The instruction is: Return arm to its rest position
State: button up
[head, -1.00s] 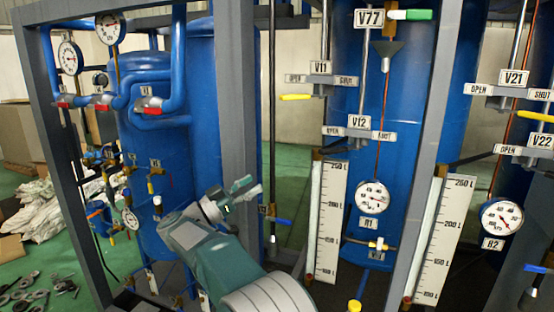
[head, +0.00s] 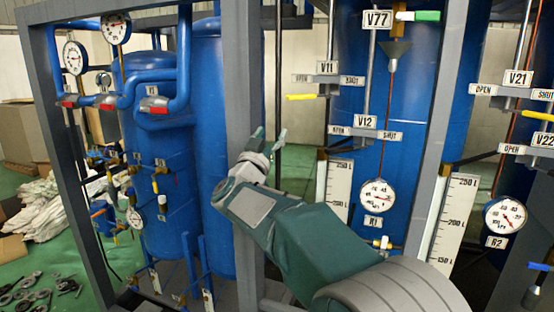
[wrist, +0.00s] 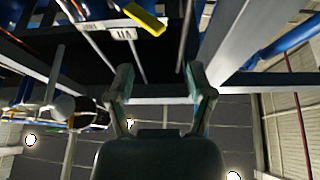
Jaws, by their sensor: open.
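My gripper (head: 268,147) is in the middle of the head view, in front of a grey upright post of the rig. Its two fingers are apart with nothing between them. The green arm runs from it to the lower right and hides part of the R1 column's lower front. In the wrist view my gripper (wrist: 160,85) points up into the rig, its fingers spread and empty. A yellow valve handle (wrist: 143,18) shows beyond the fingertips at the top of that view.
A grey frame post (head: 243,90) stands right behind my gripper. Blue tanks (head: 160,200) stand to the left. The V12 valve (head: 366,122) and R1 gauge (head: 377,195) are to the right. Loose metal parts (head: 30,290) lie on the green floor at lower left.

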jog(key=s+d+f+n+g+y, duration=0.1)
jog(key=s+d+f+g, duration=0.4)
jog(key=s, duration=0.8)
jog(key=s+d+f+n+g+y, duration=0.1)
jog(key=s+d+f+g+y, duration=0.3)
jog(key=s+f, duration=0.7)
jog(key=s+d+f+n+g+y, duration=0.2)
jog(key=s+d+f+g, duration=0.4)
jog(key=s, duration=0.9)
notch_tip(320, 180, down, 3)
jog(key=d+y, duration=0.1)
jog(key=d, duration=0.1)
jog(key=shift+s+d+g, duration=0.3)
jog(key=shift+s, duration=0.05)
jog(key=shift+r, duration=0.1)
jog(key=shift+c, duration=0.8)
jog(key=shift+a, duration=0.15)
